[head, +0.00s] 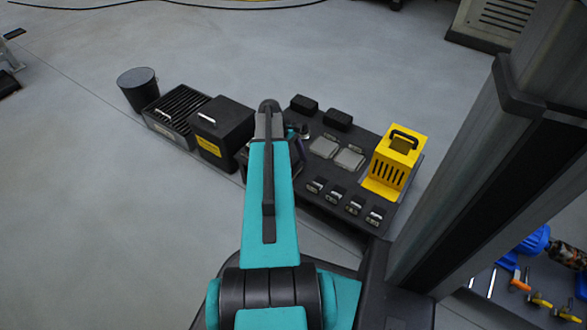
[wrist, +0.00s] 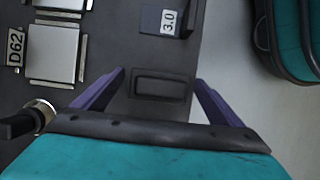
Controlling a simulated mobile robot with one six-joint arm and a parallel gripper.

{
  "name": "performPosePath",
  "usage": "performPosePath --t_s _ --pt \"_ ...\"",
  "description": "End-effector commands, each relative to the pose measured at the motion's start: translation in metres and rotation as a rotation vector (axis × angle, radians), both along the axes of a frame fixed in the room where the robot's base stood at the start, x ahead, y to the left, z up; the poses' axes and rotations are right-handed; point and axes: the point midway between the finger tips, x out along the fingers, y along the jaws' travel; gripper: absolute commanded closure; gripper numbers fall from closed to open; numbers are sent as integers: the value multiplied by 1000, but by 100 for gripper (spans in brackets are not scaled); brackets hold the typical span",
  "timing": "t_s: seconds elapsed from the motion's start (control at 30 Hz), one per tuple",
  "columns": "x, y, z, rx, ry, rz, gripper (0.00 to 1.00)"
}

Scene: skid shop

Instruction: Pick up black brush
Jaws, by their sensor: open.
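My gripper (wrist: 160,85) is open, with its two purple fingers apart. Between the fingers in the wrist view is a black rectangular block (wrist: 160,86) with a rimmed top, which looks like the black brush; no bristles show. The fingers stand on either side of it, and I cannot tell if they touch it. In the head view it seems to be the left black block (head: 303,104) at the far edge of the dark board (head: 330,190). My arm hides most of the gripper there.
Another dark block (wrist: 172,20) labelled 3.0 sits ahead. Metal plates (wrist: 53,52) lie at left, with a black-handled metal piece (wrist: 20,123) below. A yellow holder (head: 395,160) stands at right; a black box (head: 222,130) and a bin (head: 138,90) stand left.

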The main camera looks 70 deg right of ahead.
Motion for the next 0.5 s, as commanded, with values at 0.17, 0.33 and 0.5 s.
performPosePath --t_s 0.17,0.33,0.5 --pt "0 0 0 0 0 0 9" --pt "0 0 0 0 0 -1 23" --pt "0 0 0 0 0 -1 52"
